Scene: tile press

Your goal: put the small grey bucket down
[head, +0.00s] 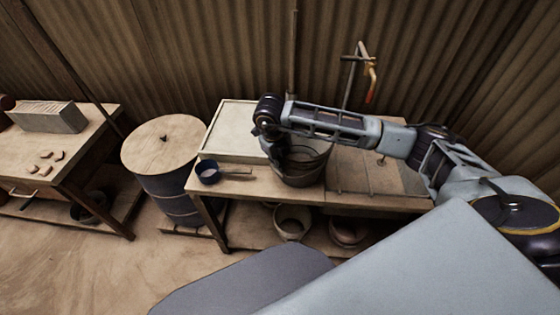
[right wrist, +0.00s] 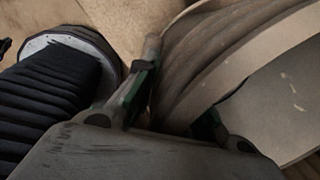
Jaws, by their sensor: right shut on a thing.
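The small grey bucket (head: 304,166) is upright at the front middle of the wooden table, partly behind my right gripper. My right gripper (head: 274,146) is at the bucket's left side, shut on its wall near the rim. In the right wrist view, the fingers (right wrist: 176,92) lie on either side of the bucket's edge, and the bucket's ribbed wall (right wrist: 205,62) fills the upper right. I cannot tell whether the bucket's base touches the tabletop. My left gripper is out of view.
Other buckets (head: 292,220) stand on the lower shelf. A lidded barrel (head: 165,150) stands to the left.

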